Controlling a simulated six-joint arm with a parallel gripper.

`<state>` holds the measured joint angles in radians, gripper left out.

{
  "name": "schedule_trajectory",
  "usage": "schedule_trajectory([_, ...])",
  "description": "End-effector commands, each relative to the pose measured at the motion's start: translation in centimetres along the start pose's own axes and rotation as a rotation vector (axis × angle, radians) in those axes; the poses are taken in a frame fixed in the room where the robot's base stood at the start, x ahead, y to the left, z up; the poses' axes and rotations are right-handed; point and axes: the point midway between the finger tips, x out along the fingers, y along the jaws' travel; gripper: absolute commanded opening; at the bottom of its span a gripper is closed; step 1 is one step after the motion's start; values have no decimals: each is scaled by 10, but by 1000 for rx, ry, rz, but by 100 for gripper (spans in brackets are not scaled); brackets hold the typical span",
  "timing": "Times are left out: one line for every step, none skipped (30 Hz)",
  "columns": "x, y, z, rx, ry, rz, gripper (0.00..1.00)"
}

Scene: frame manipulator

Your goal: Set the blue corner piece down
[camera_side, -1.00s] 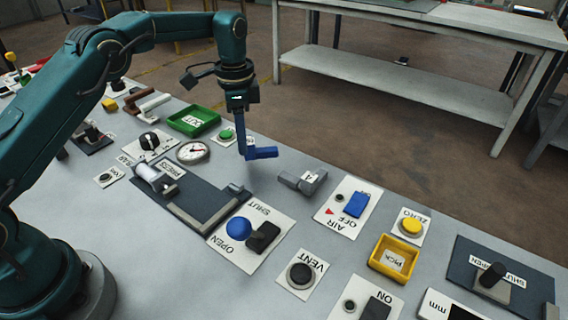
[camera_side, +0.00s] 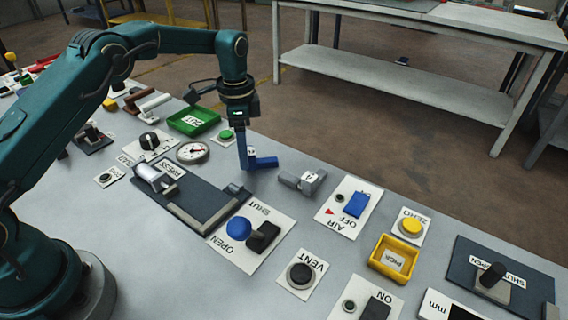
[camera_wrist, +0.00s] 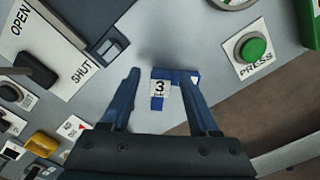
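The blue corner piece (camera_side: 264,162) is L-shaped with a white label reading 3. It appears to rest flat on the grey bench, beside the grey corner piece labelled 4 (camera_side: 303,181). My gripper (camera_side: 243,163) points straight down at it with blue fingers. In the wrist view, the blue piece (camera_wrist: 157,101) lies between the fingertips of my gripper (camera_wrist: 163,78). A gap shows between the left finger and the piece, so the gripper looks open. The right finger overlaps the piece's arm in the picture; I cannot tell whether they touch.
A dark fixture plate (camera_side: 190,197) with a grey corner piece and clamp lies at the front left. A dial gauge (camera_side: 193,152), green tray (camera_side: 194,120) and green button (camera_side: 226,135) stand behind. The OPEN/SHUT panel (camera_side: 251,236) and AIR panel (camera_side: 348,207) lie nearer.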

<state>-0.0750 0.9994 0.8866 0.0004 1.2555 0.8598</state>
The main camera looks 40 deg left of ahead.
Motion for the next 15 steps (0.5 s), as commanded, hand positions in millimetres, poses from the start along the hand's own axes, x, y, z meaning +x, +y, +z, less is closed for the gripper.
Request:
schedule_trajectory([-1,0,0,0,1,-1,61])
schedule_trajectory([-3,0,0,0,1,-1,61])
schedule_trajectory([-6,0,0,0,1,-2,61])
schedule_trajectory([-9,-1,0,0,2,-3,61])
schedule_trajectory([-12,-1,-1,0,3,-3,61])
schedule_trajectory([-19,-1,-1,0,4,-4,61])
schedule_trajectory([-24,-1,-1,0,4,-4,61])
schedule_trajectory([-30,-1,-1,0,4,-5,61])
schedule_trajectory([-36,-1,-1,0,4,-5,61])
schedule_trajectory([-40,-1,-1,0,5,-5,61])
schedule_trajectory([-45,-1,-1,0,4,-5,61])
schedule_trajectory([-51,-1,-1,0,4,-5,61])
schedule_trajectory([-56,-1,-1,0,4,-4,61])
schedule_trajectory([-58,-1,-1,0,3,-3,61])
schedule_trajectory([-61,-1,-1,0,3,-3,61])
